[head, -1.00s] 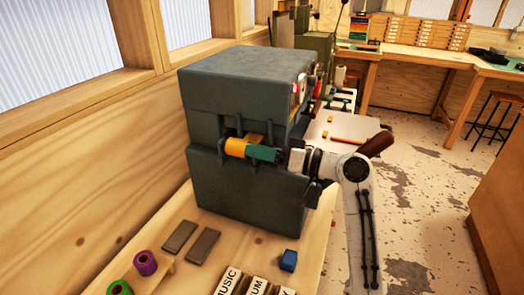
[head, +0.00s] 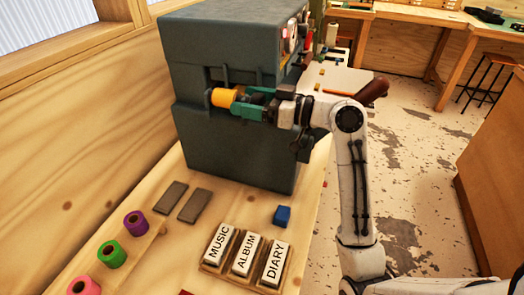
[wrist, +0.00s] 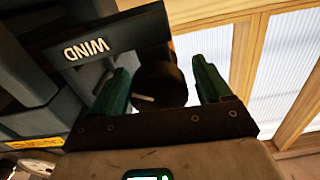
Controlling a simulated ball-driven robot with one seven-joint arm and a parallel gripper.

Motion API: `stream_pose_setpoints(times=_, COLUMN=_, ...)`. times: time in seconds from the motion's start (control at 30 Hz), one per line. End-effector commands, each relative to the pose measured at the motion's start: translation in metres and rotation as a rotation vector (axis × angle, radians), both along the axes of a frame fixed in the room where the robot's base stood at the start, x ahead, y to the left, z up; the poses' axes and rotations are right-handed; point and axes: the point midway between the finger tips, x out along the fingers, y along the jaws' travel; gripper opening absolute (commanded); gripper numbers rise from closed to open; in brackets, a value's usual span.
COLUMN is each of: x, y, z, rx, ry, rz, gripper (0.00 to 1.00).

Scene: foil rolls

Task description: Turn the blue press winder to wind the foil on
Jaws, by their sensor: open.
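The press (head: 235,150) is a big dark blue-grey block on the wooden bench in the head view. An orange foil roll (head: 224,97) sits in its slot. My gripper (head: 250,105) has green fingers and reaches in from the right, just beside the roll. In the wrist view my gripper (wrist: 161,68) is open, with a dark round knob (wrist: 158,85) between its two fingers. A pale line marks the knob. A plate lettered WIND (wrist: 88,48) is beside it, upside down. I cannot tell whether the fingers touch the knob, and its colour looks nearly black.
Purple (head: 135,223), green (head: 111,253) and pink (head: 84,287) rolls stand at the front left. Two grey bars (head: 182,201) lie by the press. A tray holds MUSIC, ALBUM and DIARY blocks (head: 247,254). A blue cube (head: 283,215) lies near the bench's right edge.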

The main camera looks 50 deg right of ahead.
Motion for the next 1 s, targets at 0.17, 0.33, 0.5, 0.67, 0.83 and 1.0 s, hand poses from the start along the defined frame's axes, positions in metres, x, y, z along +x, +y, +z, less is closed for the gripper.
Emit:
stream_pose_setpoints(times=0.17, x=-0.029, y=-0.012, z=-0.002, rx=-0.02, ry=-0.009, rz=-0.005, gripper=0.77)
stream_pose_setpoints(times=0.33, x=-0.058, y=-0.022, z=-0.001, rx=-0.019, ry=-0.008, rz=-0.004, gripper=0.77)
stream_pose_setpoints(times=0.5, x=-0.084, y=-0.032, z=-0.001, rx=-0.018, ry=-0.007, rz=-0.003, gripper=0.77)
stream_pose_setpoints(times=0.67, x=-0.1, y=-0.036, z=0.0, rx=-0.013, ry=0.009, rz=0.0, gripper=0.77)
stream_pose_setpoints(times=0.83, x=-0.079, y=-0.033, z=-0.016, rx=0.023, ry=0.138, rz=-0.035, gripper=0.77)
stream_pose_setpoints(times=1.0, x=-0.063, y=-0.03, z=-0.035, rx=0.056, ry=0.274, rz=-0.081, gripper=0.77)
